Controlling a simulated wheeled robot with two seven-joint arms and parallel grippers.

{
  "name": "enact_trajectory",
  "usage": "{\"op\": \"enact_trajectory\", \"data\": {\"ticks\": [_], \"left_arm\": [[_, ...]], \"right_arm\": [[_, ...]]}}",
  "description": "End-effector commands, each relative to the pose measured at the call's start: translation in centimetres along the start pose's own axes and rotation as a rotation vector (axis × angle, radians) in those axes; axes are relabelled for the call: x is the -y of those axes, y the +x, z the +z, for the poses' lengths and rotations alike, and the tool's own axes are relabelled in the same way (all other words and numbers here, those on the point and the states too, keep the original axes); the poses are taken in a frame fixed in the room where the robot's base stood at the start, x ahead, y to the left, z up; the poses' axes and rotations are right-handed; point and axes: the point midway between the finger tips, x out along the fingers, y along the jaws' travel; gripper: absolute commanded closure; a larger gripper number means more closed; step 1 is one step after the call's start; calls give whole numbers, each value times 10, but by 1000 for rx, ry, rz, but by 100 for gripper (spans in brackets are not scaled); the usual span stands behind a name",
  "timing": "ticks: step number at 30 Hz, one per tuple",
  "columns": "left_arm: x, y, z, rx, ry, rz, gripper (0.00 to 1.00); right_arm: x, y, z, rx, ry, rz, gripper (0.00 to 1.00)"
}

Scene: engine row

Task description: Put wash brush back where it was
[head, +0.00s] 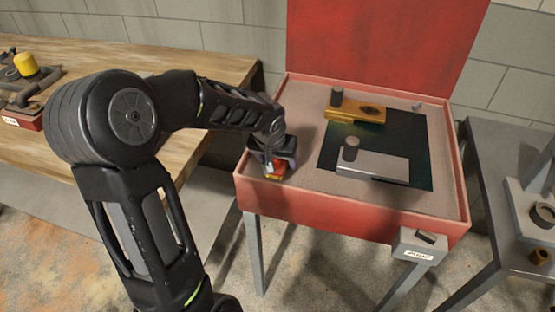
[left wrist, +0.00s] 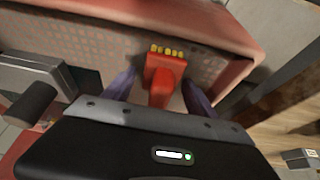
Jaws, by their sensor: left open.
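The wash brush (head: 275,172) has a red body and yellow bristles. It lies at the left end of the red wash basin (head: 340,218), on the grey perforated surface. It also shows in the left wrist view (left wrist: 166,76), with its yellow bristles pointing away from my gripper. My left gripper (head: 273,158) is open right over the brush. In the left wrist view its two fingers (left wrist: 160,92) stand on either side of the red body. I cannot tell whether they touch it. My right gripper is in neither view.
A gold block (head: 358,112) and a grey block (head: 372,168), each with a knob, lie by the basin's dark area. A raised red lid (head: 385,45) stands behind. A switch box (head: 418,248) is at front right. A wooden bench (head: 150,62) is left, a grey table (head: 490,165) right.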

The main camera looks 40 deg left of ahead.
Motion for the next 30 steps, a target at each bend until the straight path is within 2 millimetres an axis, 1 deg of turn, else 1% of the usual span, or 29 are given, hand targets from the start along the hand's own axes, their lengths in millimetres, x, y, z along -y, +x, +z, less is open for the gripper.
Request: {"op": "enact_trajectory", "data": {"ticks": [5, 15, 18, 21, 24, 30], "left_arm": [[0, -21, -2, -4, -1, -1, 34], [0, -90, -1, -5, 0, 0, 34], [0, -106, -2, -5, 0, 0, 34], [0, -116, -1, -3, 0, 1, 34], [0, -121, 0, 0, 1, 1, 34], [0, -121, 0, 0, 1, 0, 34]], "right_arm": [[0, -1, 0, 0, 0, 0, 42], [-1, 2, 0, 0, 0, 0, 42], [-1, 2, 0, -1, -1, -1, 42], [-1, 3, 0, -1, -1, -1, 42], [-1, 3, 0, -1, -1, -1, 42], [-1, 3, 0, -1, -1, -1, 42]]}}
